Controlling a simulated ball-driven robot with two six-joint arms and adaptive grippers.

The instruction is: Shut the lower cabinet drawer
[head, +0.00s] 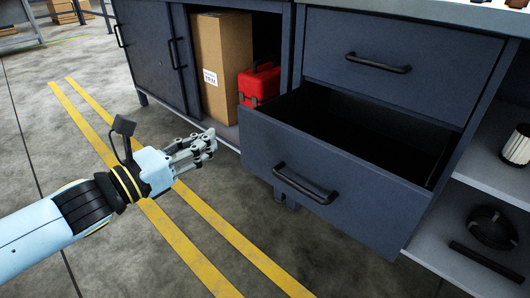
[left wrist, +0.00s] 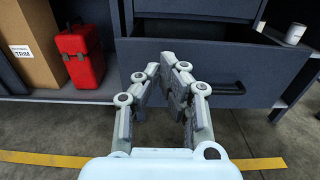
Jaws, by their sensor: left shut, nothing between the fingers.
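The lower cabinet drawer (head: 330,182) is dark blue-grey and stands pulled out, its inside empty where it shows. Its black bar handle (head: 304,184) sits on the drawer front. In the left wrist view the drawer front (left wrist: 180,83) fills the middle, and its handle (left wrist: 228,90) shows right of the fingers. My left gripper (head: 208,145) is shut and empty, left of the drawer front and apart from it in the head view. It also shows in the left wrist view (left wrist: 170,62), fingertips pointing at the drawer. My right gripper is not in view.
A shut upper drawer (head: 390,70) sits above. Left of the drawers, an open compartment holds a cardboard box (head: 222,60) and a red toolbox (head: 259,84). Open shelves (head: 480,185) with small items stand at the right. The floor with yellow lines (head: 190,245) is clear.

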